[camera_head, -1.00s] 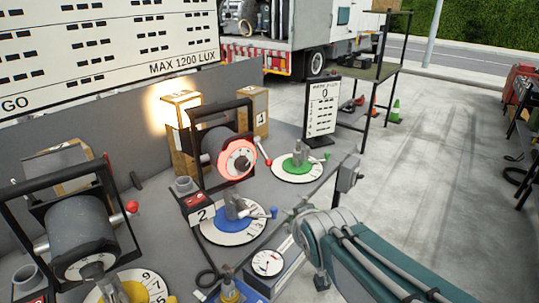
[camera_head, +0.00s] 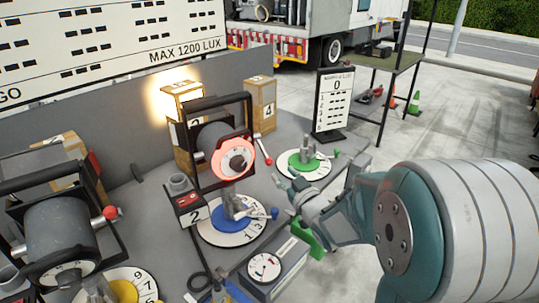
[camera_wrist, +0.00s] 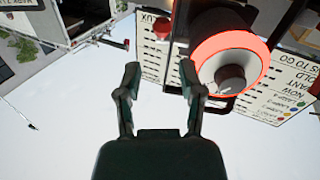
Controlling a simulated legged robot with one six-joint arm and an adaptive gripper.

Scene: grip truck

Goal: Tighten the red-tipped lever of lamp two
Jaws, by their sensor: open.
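Lamp two (camera_head: 222,148) is a grey drum in a black frame with a glowing red ring on its front. It stands behind the box marked 2. Its red-tipped lever (camera_head: 269,160) sticks out at the right side of the frame, tip angled down. My gripper (camera_head: 289,191) is open and empty, to the right of and below that lever, apart from it. In the wrist view my open gripper (camera_wrist: 159,78) has nothing between its fingers; lamp two (camera_wrist: 218,35) shows beyond the right finger. A red blob there may be the lever's tip, but I cannot be sure.
A blue dial (camera_head: 232,229) and a green dial (camera_head: 304,165) with small levers lie on the grey bench. Another lamp (camera_head: 62,235) with its own red-tipped lever stands at the left. A scoreboard (camera_head: 333,100) stands behind the green dial. A gauge box (camera_head: 263,267) sits in front.

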